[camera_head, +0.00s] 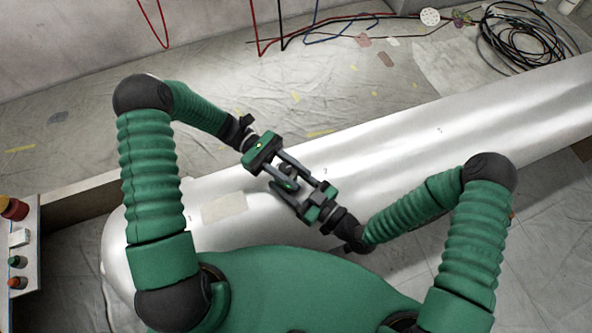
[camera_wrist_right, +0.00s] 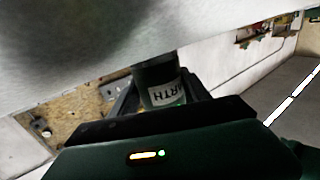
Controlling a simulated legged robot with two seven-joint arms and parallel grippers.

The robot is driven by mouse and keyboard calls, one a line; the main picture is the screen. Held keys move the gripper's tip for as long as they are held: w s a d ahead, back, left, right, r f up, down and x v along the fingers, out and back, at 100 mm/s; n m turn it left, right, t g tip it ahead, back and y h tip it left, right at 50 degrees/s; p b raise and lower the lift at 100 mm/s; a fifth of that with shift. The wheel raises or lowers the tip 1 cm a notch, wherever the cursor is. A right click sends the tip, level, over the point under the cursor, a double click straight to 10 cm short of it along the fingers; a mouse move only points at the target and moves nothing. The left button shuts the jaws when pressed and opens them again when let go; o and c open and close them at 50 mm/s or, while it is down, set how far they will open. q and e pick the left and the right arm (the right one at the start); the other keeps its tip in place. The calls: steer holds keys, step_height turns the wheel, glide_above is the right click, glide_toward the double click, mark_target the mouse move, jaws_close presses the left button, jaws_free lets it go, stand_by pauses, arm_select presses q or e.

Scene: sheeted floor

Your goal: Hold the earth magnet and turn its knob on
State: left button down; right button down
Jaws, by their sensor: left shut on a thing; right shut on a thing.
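The earth magnet (camera_head: 290,178) is a small dark piece over the silver pipe (camera_head: 395,148), mostly hidden between my two grippers. The knob's position is hidden.
A pale patch (camera_head: 224,208) is on the pipe's left part. Coiled cables (camera_head: 525,42) lie on the sheeted floor at the back right. A panel with coloured knobs (camera_head: 20,262) stands at the left edge. The floor behind the pipe (camera_head: 330,95) is mostly clear.

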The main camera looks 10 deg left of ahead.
arm_select(q)
steer(key=shift+s+m+g+y, duration=0.1)
steer(key=shift+m+g+y, duration=0.2)
steer(key=shift+m+g, duration=0.15)
steer(key=c, duration=1.1)
jaws_free()
steer(key=shift+o, duration=0.2)
steer(key=v, duration=1.2)
steer(key=shift+f, duration=0.2)
steer(key=shift+a, duration=0.1)
arm_select(e)
steer(key=shift+c, duration=2.2)
jaws_free()
